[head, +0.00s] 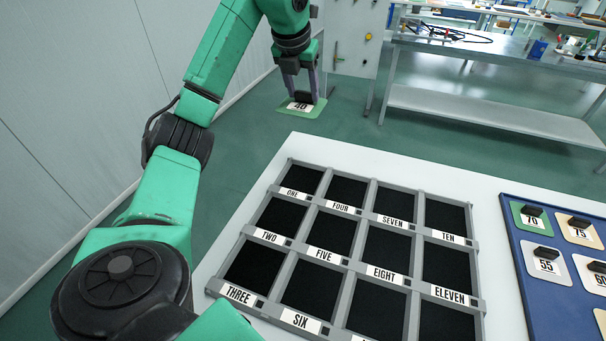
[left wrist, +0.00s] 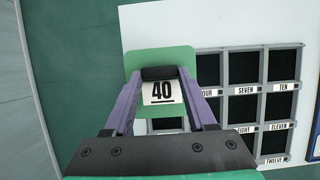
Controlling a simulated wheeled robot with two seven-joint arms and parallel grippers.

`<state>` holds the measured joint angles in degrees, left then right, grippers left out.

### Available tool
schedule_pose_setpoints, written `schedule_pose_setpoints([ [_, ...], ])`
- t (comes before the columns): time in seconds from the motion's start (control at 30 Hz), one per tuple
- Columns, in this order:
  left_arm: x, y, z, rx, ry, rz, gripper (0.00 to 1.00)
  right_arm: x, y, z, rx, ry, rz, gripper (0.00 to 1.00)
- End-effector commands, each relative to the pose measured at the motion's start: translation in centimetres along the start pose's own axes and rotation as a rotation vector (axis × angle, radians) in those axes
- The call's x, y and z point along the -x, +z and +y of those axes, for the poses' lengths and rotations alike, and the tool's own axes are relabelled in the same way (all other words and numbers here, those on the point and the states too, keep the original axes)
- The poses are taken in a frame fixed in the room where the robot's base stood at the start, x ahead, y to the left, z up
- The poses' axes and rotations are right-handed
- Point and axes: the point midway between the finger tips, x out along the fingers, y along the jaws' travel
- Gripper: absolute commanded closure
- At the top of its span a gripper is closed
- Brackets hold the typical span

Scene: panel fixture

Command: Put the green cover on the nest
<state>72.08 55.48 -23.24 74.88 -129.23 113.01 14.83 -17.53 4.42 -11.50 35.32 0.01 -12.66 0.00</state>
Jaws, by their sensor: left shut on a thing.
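My left gripper (head: 303,92) is shut on a green cover (head: 313,111) with a black handle and a white label reading 40. The cover is held in the air past the far left edge of the white table, apart from the nest. In the left wrist view, the green cover (left wrist: 160,57) sits between the purple fingers, its label facing the camera. The nest (head: 311,216) is a grey frame of black square compartments with word labels such as ONE, FIVE and ELEVEN. The compartments I see are uncovered; its near edge is cut off. My right gripper is not in view.
A blue tray (head: 514,262) on the right of the white table (head: 452,178) holds several numbered covers, including another green one marked 70 (head: 531,215). A steel bench (head: 490,112) stands behind, and a grey wall (head: 70,110) runs on the left.

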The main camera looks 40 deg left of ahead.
Motion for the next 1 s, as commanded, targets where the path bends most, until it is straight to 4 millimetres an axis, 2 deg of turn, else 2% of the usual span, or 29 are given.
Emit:
schedule_pose_setpoints([
  [0.03,-3.0,-1.2,0.0,0.0,0.0,-0.001,1.0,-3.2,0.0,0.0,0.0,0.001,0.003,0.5],
  [0.1,-4.0,-1.6,0.0,0.0,-0.001,-0.001,1.0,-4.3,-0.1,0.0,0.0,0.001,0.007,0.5],
  [0.27,-5.5,-2.3,0.0,0.0,0.001,0.003,1.0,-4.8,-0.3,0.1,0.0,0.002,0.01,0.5],
  [0.6,-15.6,-6.6,0.0,-0.001,0.002,0.006,1.0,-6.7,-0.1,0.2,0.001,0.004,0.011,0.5],
  [0.7,-17.7,-7.5,0.0,0.0,0.0,0.004,1.0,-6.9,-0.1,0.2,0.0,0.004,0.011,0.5],
  [1.0,-22.1,-9.2,0.0,0.0,-0.001,0.001,1.0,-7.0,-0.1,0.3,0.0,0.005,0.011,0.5],
])
